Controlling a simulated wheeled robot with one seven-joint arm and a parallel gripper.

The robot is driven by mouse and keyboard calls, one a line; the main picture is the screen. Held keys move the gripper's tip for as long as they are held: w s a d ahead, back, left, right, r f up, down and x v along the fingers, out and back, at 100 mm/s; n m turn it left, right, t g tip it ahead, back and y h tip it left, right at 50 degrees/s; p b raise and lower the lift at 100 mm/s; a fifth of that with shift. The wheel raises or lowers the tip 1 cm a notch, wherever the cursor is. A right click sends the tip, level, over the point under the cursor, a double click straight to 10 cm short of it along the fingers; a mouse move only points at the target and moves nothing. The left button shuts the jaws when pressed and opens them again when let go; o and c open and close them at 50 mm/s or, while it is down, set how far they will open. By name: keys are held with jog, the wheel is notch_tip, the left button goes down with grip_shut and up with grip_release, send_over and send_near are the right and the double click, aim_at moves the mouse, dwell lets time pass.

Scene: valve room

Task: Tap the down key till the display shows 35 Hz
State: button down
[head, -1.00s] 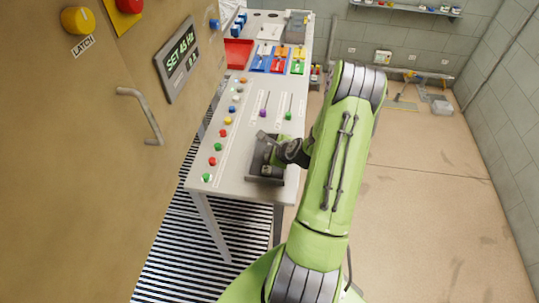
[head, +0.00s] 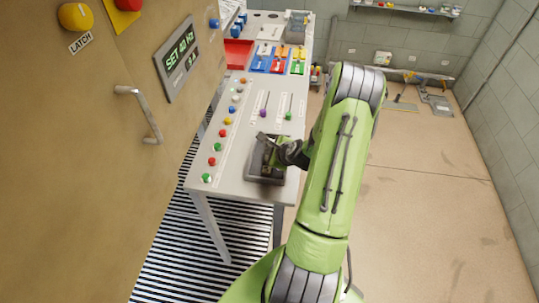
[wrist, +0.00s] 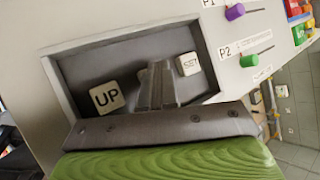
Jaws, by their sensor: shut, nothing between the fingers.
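The display (head: 180,52) on the brown cabinet in the head view reads SET 40 Hz, with a smaller line below that is hard to read. The dark recessed key panel (head: 264,181) is in the near end of the grey bench. In the wrist view the UP key (wrist: 105,98) is at left and the SET key (wrist: 187,65) at right. My gripper (wrist: 156,68) is shut and empty, its fingertips over the recess between these keys. No down key shows; the fingers cover that spot. I cannot tell whether they touch a key.
A row of coloured buttons (head: 222,133) runs along the bench's left side. Purple (wrist: 234,12) and green (wrist: 249,61) slider knobs sit beside the recess. A red tray (head: 238,53) and coloured switches are farther back. A door handle (head: 142,114) juts from the cabinet. The floor at right is clear.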

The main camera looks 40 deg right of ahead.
jog(key=shift+r+p, duration=0.65)
jog(key=shift+r, duration=0.25)
notch_tip(320, 180, up, 5)
jog(key=p, duration=0.4)
dwell(0.5)
